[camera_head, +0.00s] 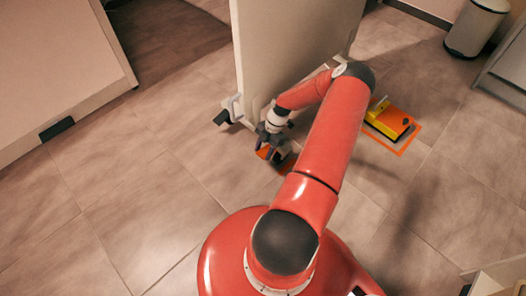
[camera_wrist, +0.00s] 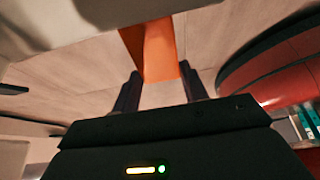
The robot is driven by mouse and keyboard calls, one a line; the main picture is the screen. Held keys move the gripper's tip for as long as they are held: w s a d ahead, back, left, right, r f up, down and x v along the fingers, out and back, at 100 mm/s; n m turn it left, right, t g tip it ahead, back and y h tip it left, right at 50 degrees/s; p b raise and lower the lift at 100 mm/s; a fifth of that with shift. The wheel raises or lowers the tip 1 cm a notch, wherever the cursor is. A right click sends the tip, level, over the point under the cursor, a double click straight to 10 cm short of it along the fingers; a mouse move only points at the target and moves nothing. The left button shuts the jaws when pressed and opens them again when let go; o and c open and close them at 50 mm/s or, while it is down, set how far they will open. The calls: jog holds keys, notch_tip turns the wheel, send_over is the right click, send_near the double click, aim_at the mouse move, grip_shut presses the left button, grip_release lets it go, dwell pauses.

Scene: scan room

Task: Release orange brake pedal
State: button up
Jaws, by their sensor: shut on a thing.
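The orange brake pedal (camera_head: 263,152) sits low by the foot of an upright white panel. It is mostly hidden by my gripper (camera_head: 272,153) in the head view. In the wrist view the orange pedal (camera_wrist: 158,50) runs down from the top edge to between the two dark fingers of my gripper (camera_wrist: 160,82). The fingers are shut on it, one on each side.
The white panel (camera_head: 262,50) rises right behind my gripper. A dark caster (camera_head: 222,117) is at its lower left corner. A yellow device (camera_head: 387,117) lies in an orange floor outline at right. A bin (camera_head: 475,27) stands far right. The left floor is clear.

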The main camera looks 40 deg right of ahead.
jog(key=shift+d+r+y, duration=0.1)
jog(key=shift+r+y, duration=0.05)
jog(key=shift+y, duration=0.15)
jog(key=o, duration=1.4)
jog(key=shift+v, duration=3.9)
